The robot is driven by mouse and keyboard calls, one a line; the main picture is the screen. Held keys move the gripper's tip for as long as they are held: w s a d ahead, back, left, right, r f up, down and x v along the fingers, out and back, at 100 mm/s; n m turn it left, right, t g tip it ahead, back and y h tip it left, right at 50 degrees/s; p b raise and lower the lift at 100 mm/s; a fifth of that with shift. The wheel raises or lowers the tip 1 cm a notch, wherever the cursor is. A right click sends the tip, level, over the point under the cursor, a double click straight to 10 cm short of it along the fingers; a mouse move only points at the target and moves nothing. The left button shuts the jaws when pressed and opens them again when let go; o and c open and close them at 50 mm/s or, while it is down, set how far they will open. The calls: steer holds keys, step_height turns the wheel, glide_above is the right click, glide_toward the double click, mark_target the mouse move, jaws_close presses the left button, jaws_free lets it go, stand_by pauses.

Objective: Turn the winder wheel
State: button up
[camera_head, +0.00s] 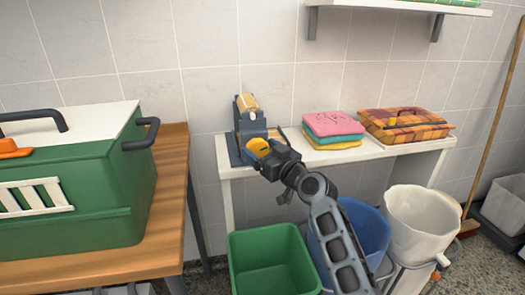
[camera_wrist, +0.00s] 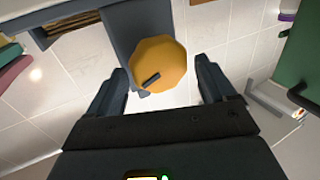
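The winder (camera_head: 247,117) stands at the left end of the white shelf table, a dark blue-grey frame with a tan roll on top. Its wheel (camera_head: 258,147) is a yellow-orange disc facing me. In the wrist view the wheel (camera_wrist: 158,65) is many-sided, with a small dark handle (camera_wrist: 151,79) on its face. My gripper (camera_head: 267,156) is in front of the wheel, partly covering it. In the wrist view my gripper (camera_wrist: 162,85) is open, with one finger on each side of the wheel and gaps visible between fingers and rim. Nothing is held.
Folded towels (camera_head: 333,127) and a plaid basket (camera_head: 403,125) sit right of the winder on the white table (camera_head: 375,151). A green kennel (camera_head: 70,180) stands on a wooden table (camera_head: 172,190) at left. Green (camera_head: 270,262), blue (camera_head: 368,232) and white (camera_head: 422,215) bins stand below.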

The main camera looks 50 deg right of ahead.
steer(key=c, duration=0.9)
steer(key=shift+o, duration=0.2)
steer(key=shift+f+m+b, duration=0.2)
steer(key=shift+m+b, duration=0.1)
steer(key=shift+b, duration=0.4)
